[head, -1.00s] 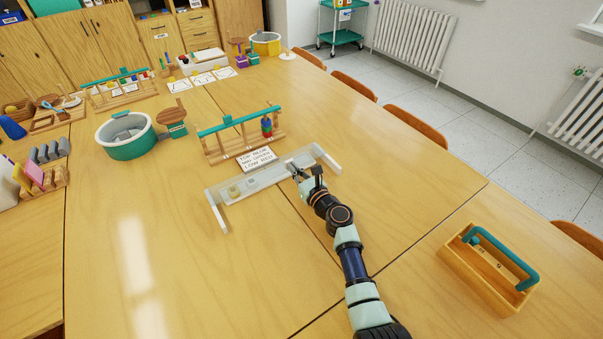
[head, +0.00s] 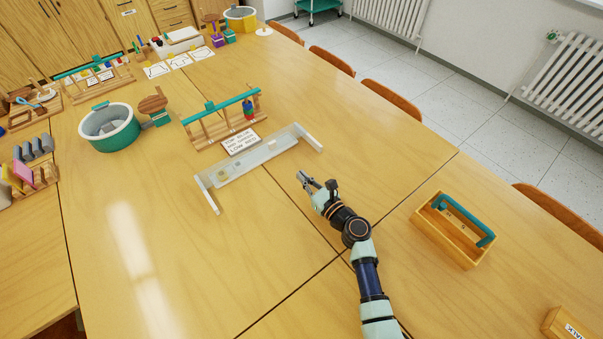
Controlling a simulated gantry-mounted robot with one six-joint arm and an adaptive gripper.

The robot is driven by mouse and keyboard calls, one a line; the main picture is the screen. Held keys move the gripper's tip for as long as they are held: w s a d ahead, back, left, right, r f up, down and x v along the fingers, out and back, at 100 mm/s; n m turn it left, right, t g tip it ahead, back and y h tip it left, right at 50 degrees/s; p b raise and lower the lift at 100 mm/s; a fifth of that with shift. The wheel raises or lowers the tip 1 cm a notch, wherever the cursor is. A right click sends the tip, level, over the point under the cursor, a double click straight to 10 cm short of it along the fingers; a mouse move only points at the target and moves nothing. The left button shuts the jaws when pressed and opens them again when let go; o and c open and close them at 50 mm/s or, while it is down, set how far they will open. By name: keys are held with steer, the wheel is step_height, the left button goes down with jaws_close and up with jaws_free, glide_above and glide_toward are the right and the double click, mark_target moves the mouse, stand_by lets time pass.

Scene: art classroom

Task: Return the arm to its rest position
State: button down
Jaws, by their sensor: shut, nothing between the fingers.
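My gripper (head: 303,179) is at the end of my arm, over the middle of the table (head: 290,255). It is shut and empty. It is just in front of and to the right of a pale, clear tray-like stand (head: 235,172), apart from it. Small pale pieces lie on that stand. My arm reaches up from the bottom edge of the head view, slightly bent.
Behind the stand are a printed sign (head: 241,143) and a wooden rack with a teal bar (head: 215,128). A teal-and-white tub (head: 109,136) stands to the left. A wooden caddy with a teal handle (head: 430,232) stands to the right. The front left table is clear.

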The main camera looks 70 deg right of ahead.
steer(key=shift+w, duration=0.1)
stand_by(0.3)
steer(key=w+a+r+n+y+p, duration=0.1)
steer(key=w+a+r+n+y, duration=0.3)
steer(key=a+n, duration=0.35)
steer(key=w+a+r+n+t+y+p, duration=0.1)
steer(key=w+a+r+n+y, duration=0.2)
steer(key=w+a+n, duration=0.4)
steer(key=w+a+r+n+y, duration=0.35)
steer(key=a+n, duration=0.25)
steer(key=a, duration=0.3)
steer(key=s+a+r+n+g+p, duration=0.2)
steer(key=a+r+n, duration=0.3)
steer(key=a+n, duration=0.55)
steer(key=s+a+r+n+g+p, duration=0.15)
steer(key=a+r+n, duration=0.35)
steer(key=a+n, duration=0.55)
steer(key=s+a+r+p, duration=0.1)
steer(key=s+r+p, duration=0.1)
steer(key=r+p, duration=1.7)
steer(key=s+a+r+p, duration=0.1)
steer(key=s+r+p, duration=0.1)
steer(key=r+p, duration=1.7)
step_height(320, 180, up, 3)
steer(key=shift+a+f+n+h, duration=0.1)
steer(key=shift+a+n+h, duration=0.1)
steer(key=shift+n+h, duration=0.25)
